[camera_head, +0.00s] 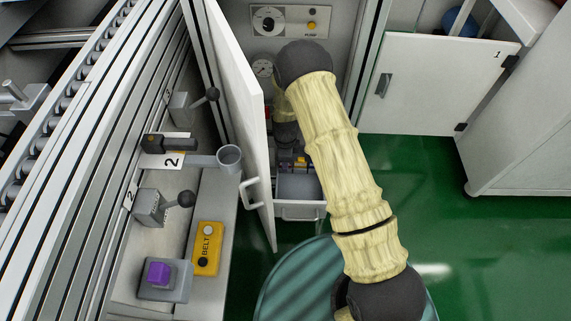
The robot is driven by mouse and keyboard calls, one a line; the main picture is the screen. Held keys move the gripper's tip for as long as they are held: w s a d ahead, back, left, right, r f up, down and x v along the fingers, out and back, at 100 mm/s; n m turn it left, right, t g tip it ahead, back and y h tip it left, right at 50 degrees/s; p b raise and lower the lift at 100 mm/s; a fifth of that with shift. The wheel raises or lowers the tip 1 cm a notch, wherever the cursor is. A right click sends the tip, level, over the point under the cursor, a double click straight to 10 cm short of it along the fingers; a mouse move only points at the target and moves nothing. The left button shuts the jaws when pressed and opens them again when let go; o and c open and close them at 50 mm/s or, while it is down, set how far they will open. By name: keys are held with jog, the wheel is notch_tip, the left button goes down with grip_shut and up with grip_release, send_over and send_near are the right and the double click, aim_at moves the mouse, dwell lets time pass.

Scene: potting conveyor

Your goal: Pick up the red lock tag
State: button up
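I cannot make out the red lock tag for sure. A small red patch (268,112) shows between the open cabinet door and my arm, too small to identify. An open grey drawer (302,212) sits low in the cabinet, with small yellow and blue pieces (299,161) at its back. My arm reaches over and bends down into the cabinet. Its dark wrist end (286,133) is above the back of the drawer, partly behind my own forearm. My gripper's fingers cannot be told apart there, nor whether they hold anything.
The white cabinet door (240,110) stands open at the left of my arm. A conveyor bench with levers, a grey cup (229,158), a yellow BELT box (207,248) and a purple button (158,273) lies left. A white cabinet numbered 1 (440,85) stands right. Green floor there is clear.

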grip_shut()
dwell(0.3)
notch_tip(320, 180, up, 13)
jog(key=p, duration=0.8)
jog(key=s+d+f+p, duration=0.1)
jog(key=s+d+p, duration=0.2)
jog(key=s+d, duration=0.8)
jog(key=s, duration=0.2)
jog(key=shift+s+d+p, duration=0.3)
jog(key=shift+s+d, duration=0.05)
jog(key=shift+d, duration=0.05)
